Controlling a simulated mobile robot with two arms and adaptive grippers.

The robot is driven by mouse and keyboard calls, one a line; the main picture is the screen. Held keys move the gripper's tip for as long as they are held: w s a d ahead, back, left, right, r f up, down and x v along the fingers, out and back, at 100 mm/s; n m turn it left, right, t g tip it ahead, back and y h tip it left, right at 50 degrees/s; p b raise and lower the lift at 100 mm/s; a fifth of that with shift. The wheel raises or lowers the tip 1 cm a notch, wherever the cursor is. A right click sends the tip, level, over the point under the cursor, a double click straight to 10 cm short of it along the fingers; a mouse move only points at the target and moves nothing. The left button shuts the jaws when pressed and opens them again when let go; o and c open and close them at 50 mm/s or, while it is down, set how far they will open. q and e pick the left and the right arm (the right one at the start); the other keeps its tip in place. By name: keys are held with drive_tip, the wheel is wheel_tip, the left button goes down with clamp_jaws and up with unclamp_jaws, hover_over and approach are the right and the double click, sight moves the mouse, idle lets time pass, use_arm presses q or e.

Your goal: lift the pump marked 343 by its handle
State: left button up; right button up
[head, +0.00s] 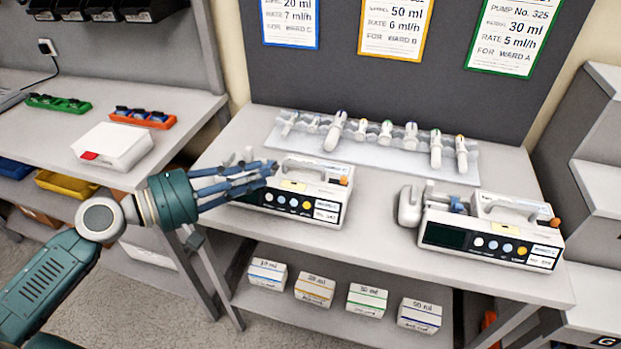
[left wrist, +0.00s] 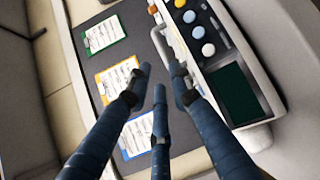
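Two white pumps with dark screens and coloured buttons stand on the table: a left pump (head: 300,190) and a right pump (head: 492,235). Each has a handle along its top; the left pump's handle (head: 305,165) shows behind my fingers. I cannot read 343 on either pump. My left gripper (head: 264,171) is over the left end of the left pump, its fingers spread. In the left wrist view the fingers (left wrist: 162,85) are apart with nothing clearly between them, and one fingertip is beside the pump's handle (left wrist: 173,45). Contact cannot be told. My right gripper is out of view.
A clear tray (head: 375,150) with several syringes lies behind the pumps. Three order cards hang on the dark board (head: 330,75). Several small boxes stand on the lower shelf (head: 330,318). A side bench (head: 60,140) holds a white box. The table is free between the pumps.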

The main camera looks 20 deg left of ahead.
sight(293, 163)
use_arm(q)
drive_tip(key=p+x, duration=0.1)
drive_tip(key=x, duration=0.1)
drive_tip(key=shift+w+d, duration=0.2)
drive_tip(key=shift+w, duration=0.2)
drive_tip(key=shift+w+d, duration=0.2)
drive_tip(key=shift+d, duration=0.05)
drive_tip(key=x, duration=0.1)
drive_tip(key=p+x, duration=0.1)
drive_tip(key=x, duration=0.1)
drive_tip(key=p+x, duration=0.1)
drive_tip(key=x, duration=0.1)
drive_tip(key=shift+w+a+f, duration=0.1)
drive_tip(key=shift+w+a, duration=0.2)
drive_tip(key=shift+w+d+f, duration=0.2)
drive_tip(key=shift+d, duration=0.05)
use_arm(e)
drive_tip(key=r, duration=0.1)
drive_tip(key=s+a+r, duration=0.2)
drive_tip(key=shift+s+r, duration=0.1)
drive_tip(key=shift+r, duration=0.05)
use_arm(q)
drive_tip(key=shift+s, duration=0.1)
drive_tip(key=shift+c, duration=0.5)
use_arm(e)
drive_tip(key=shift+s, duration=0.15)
